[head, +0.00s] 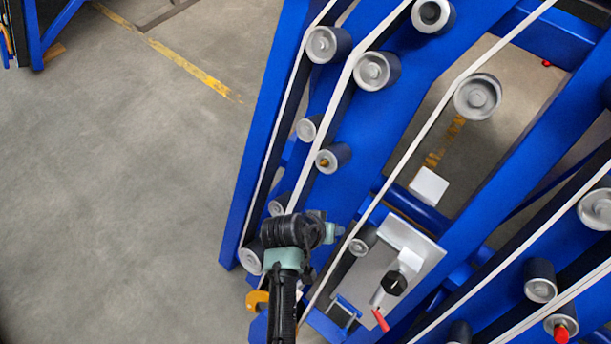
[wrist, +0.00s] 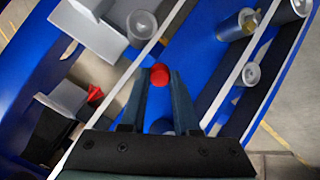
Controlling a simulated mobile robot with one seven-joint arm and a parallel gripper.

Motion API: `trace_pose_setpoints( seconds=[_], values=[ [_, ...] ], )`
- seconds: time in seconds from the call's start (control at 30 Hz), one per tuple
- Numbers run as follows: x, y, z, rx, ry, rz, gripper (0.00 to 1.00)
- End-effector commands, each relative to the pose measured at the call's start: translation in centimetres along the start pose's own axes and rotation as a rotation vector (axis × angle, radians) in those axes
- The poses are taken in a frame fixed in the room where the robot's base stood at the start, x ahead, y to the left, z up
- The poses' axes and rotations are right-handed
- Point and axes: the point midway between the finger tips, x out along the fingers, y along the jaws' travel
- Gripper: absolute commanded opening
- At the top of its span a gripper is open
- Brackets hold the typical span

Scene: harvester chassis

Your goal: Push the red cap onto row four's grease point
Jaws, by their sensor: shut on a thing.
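The red cap (wrist: 159,74) sits between the fingertips of my gripper (wrist: 160,82) in the wrist view, and the fingers are shut on it. In the head view my gripper (head: 332,231) is over the lower part of the blue chassis, and the cap cannot be made out there. A grey roller end with a bare brass-coloured grease point (head: 324,162) lies above my gripper in the head view. It also shows at the upper right of the wrist view as a brass-tipped roller (wrist: 250,22), apart from the cap. No row labels are readable.
White belts and several grey rollers (head: 373,71) run along the blue frame (head: 390,90). A pale plate with a black knob (head: 393,283) and a red-tipped lever (head: 380,320) is right of my gripper. Another red cap (head: 561,333) is at lower right. Open floor (head: 120,180) lies left.

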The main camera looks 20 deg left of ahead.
Motion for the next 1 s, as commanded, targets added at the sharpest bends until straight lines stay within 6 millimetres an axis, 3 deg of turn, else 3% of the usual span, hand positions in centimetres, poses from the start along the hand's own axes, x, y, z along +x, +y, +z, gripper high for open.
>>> trace_pose_setpoints(
  seconds=[0.2,0.37,0.6,1.0],
  values=[
    [-3.2,-3.6,-6.4,-0.088,0.295,0.162,0.0],
    [-6.0,-5.5,-9.2,-0.128,0.43,0.218,0.0],
    [-7.4,-6.2,-10.3,-0.147,0.48,0.235,0.0],
    [-6.8,-6.1,-10.3,-0.157,0.478,0.236,0.0]
  ],
)
